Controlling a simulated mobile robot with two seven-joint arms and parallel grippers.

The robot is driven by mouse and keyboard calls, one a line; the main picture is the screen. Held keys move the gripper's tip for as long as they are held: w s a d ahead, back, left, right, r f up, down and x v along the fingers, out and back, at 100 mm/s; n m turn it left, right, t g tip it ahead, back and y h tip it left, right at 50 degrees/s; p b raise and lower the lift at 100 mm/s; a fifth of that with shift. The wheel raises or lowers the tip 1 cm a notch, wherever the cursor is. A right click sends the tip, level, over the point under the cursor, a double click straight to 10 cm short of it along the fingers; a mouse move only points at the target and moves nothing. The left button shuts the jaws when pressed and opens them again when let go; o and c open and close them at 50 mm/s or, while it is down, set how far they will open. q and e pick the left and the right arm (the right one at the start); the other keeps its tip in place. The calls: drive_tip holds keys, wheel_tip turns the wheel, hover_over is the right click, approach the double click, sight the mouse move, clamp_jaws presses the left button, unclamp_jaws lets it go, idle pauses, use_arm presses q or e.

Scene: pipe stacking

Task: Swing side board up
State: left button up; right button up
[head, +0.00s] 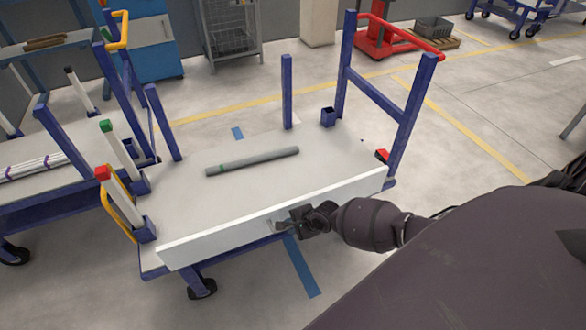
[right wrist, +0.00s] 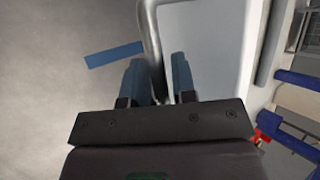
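The white side board (head: 225,229) runs along the near long edge of the blue-framed cart. Its long outer face is towards me, and it looks roughly upright. My right gripper (head: 283,225) is at the middle of this face, by a small grey fitting. In the right wrist view its two blue-grey fingers (right wrist: 160,80) are spaced apart. A grey bar or rim (right wrist: 153,40) passes between them, beside the pale board surface (right wrist: 205,50). I cannot tell whether both fingers press on it. My left gripper is not in view.
A grey pipe (head: 255,160) with a green band lies on the cart deck (head: 190,200). Blue posts stand at the deck's far edge and right end. A second cart with pale pipes (head: 35,167) stands close on the left.

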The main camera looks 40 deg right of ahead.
drive_tip(key=shift+o, duration=1.2)
drive_tip(key=shift+r, duration=0.15)
drive_tip(key=p+v, duration=0.4)
drive_tip(key=v, duration=0.6)
drive_tip(key=shift+s+r+p, duration=0.2)
drive_tip(key=shift+r+p, duration=0.05)
drive_tip(key=shift+p, duration=0.05)
